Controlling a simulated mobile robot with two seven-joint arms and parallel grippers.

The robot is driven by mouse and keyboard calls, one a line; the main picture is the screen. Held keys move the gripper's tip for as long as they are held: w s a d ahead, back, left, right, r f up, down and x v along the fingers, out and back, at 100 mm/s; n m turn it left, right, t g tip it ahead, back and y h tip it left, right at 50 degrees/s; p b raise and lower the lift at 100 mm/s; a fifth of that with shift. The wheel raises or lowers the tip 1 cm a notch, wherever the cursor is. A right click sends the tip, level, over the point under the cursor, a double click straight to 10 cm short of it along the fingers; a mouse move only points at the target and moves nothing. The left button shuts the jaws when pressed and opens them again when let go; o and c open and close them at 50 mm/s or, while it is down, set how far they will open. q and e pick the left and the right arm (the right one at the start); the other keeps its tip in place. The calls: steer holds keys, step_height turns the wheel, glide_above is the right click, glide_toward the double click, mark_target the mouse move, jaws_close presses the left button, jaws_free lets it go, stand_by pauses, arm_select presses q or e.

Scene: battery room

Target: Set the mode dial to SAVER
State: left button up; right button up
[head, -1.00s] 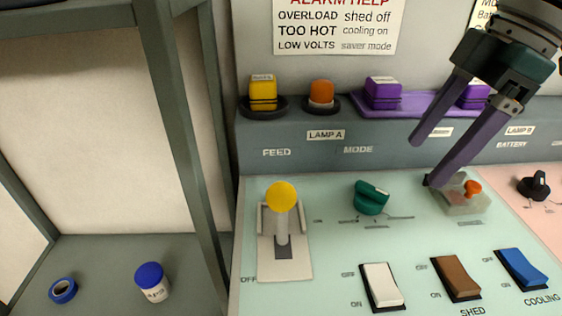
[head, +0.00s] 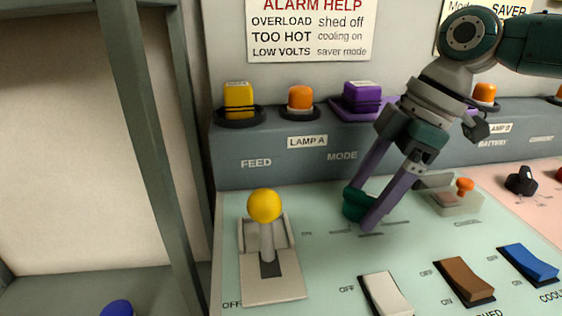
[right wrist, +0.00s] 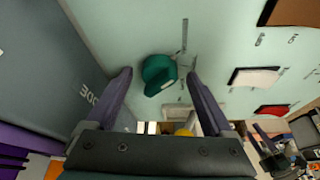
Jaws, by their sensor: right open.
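The mode dial is a green knob (head: 354,204) on the pale green panel, below the MODE label. In the right wrist view the green knob (right wrist: 159,74) lies between and just beyond my open fingertips. My right gripper (head: 362,208) is open, its purple fingers reaching down on either side of the knob in the head view; the near finger hides part of it. The right gripper also shows in the right wrist view (right wrist: 157,75). I cannot tell whether a finger touches the knob. The dial's markings are too small to read. My left gripper is not in view.
A yellow-knobbed lever (head: 264,206) stands left of the dial. White (head: 387,294), brown (head: 464,281) and blue (head: 529,263) rocker switches lie in front. A clear box with an orange knob (head: 465,186) sits to the right. Lamps line the raised ledge behind.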

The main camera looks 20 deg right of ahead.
steer(key=c, duration=1.4)
